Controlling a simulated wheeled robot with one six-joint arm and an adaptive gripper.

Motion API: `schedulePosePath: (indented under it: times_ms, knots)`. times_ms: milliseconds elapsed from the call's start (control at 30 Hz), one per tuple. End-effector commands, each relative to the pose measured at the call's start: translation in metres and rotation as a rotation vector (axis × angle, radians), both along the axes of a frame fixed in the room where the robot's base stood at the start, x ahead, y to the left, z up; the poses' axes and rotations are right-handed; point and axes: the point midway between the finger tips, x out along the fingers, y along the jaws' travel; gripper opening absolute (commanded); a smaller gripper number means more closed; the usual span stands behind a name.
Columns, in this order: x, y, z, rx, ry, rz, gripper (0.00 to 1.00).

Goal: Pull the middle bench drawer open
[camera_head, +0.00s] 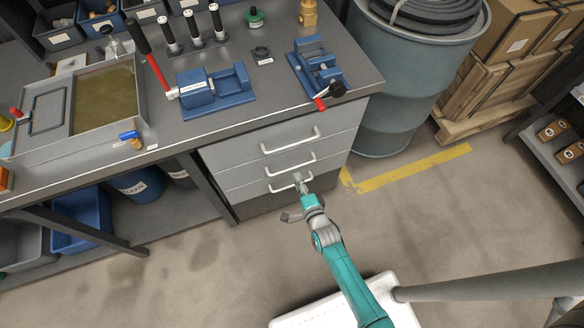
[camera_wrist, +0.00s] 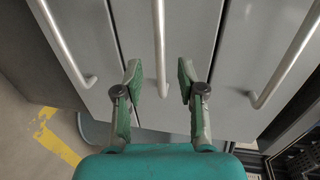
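The bench (camera_head: 225,137) has a stack of three grey drawers with pale bar handles; all look shut. The middle drawer (camera_head: 245,174) has its bar handle (camera_head: 291,165) at mid-height. My gripper (camera_head: 301,185) is in front of the drawers, near the lowest handle in the head view. In the wrist view the drawers are turned sideways. There my open gripper (camera_wrist: 159,72) has one finger on each side of the middle handle (camera_wrist: 159,40), with gaps on both sides. Contact with the handle does not show.
The upper handle (camera_wrist: 65,42) and lower handle (camera_head: 289,184) flank the middle one. A blue barrel (camera_head: 395,100) stands right of the bench. Blue vises (camera_head: 318,70) and a tray (camera_head: 48,140) sit on top. The floor (camera_head: 215,275) before the drawers is clear.

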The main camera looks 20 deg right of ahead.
Motion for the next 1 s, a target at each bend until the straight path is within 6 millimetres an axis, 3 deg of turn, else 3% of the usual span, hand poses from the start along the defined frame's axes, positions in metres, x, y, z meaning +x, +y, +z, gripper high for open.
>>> schedulePosePath:
  times_ms: [200,400,867,1000]
  knots:
    - [0.037,0.0,-0.007,-0.001,-0.002,0.0,0.39]
    - [0.059,0.0,-0.012,-0.002,-0.001,-0.001,0.39]
    - [0.069,0.0,-0.014,-0.002,0.0,0.0,0.39]
    - [0.069,0.0,-0.014,-0.002,0.0,0.0,0.09]
